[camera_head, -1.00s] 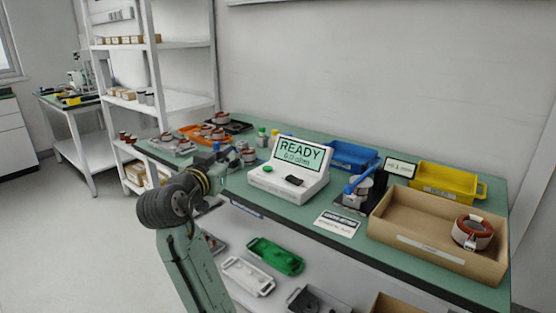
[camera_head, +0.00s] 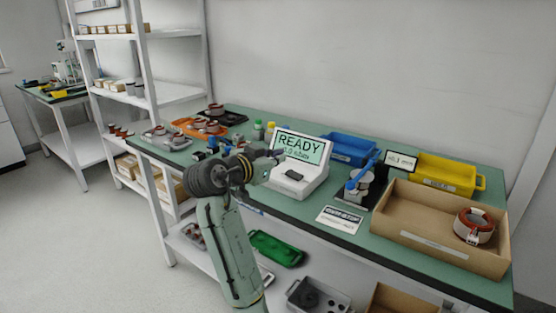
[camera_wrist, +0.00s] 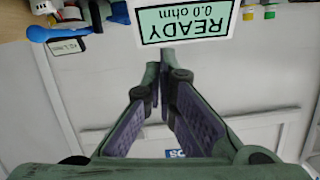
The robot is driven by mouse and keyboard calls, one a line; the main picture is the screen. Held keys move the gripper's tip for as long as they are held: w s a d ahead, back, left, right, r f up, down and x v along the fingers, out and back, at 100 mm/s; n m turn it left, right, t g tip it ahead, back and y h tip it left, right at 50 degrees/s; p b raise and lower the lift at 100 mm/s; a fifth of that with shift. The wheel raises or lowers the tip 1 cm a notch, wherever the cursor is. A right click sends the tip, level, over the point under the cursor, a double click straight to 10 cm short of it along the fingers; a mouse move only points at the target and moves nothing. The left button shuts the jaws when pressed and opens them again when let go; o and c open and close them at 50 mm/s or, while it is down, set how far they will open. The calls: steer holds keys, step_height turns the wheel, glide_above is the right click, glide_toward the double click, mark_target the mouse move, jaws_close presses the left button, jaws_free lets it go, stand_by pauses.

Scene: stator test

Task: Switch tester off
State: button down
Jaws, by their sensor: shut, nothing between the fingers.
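The white tester (camera_head: 312,184) stands on the green bench top. Its tilted screen (camera_head: 312,150) is lit and reads READY. A black rocker-like part (camera_head: 295,175) sits on its front panel; my arm hides the panel's left part. The screen (camera_wrist: 187,22) shows upside down in the wrist view, reading READY 0.0 ohm. My gripper (camera_head: 277,155) is in front of the screen's lower left in the head view. In the wrist view my gripper (camera_wrist: 159,66) has its fingertips together, empty, just below the screen in the picture. I cannot tell whether it touches the tester.
Right of the tester are a clamp fixture with a blue handle (camera_head: 357,184), a blue bin (camera_head: 340,143), a yellow bin (camera_head: 472,184) and a cardboard box (camera_head: 415,209) holding a stator (camera_head: 474,227). An orange tray (camera_head: 185,126) lies to the left. A sign (camera_head: 340,220) lies at the front.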

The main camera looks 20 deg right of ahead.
steer(key=p, duration=0.2)
glide_above(288, 180)
steer(key=shift+s+d+f, duration=0.35)
steer(key=shift+d+f, duration=0.1)
steer(key=shift+f, duration=0.3)
step_height(288, 180, down, 3)
steer(key=shift+w+a+r+p, duration=0.1)
steer(key=shift+w+r+p, duration=0.05)
steer(key=shift+p, duration=0.25)
steer(key=shift+w+a+f, duration=0.1)
steer(key=shift+a+f, duration=0.05)
steer(key=shift+f, duration=0.65)
steer(key=shift+f, duration=0.1)
steer(key=shift+w+a+f+b, duration=0.1)
steer(key=shift+f+b, duration=0.25)
steer(key=shift+b, duration=0.15)
steer(key=shift+w+a, duration=0.1)
steer(key=shift+r, duration=0.15)
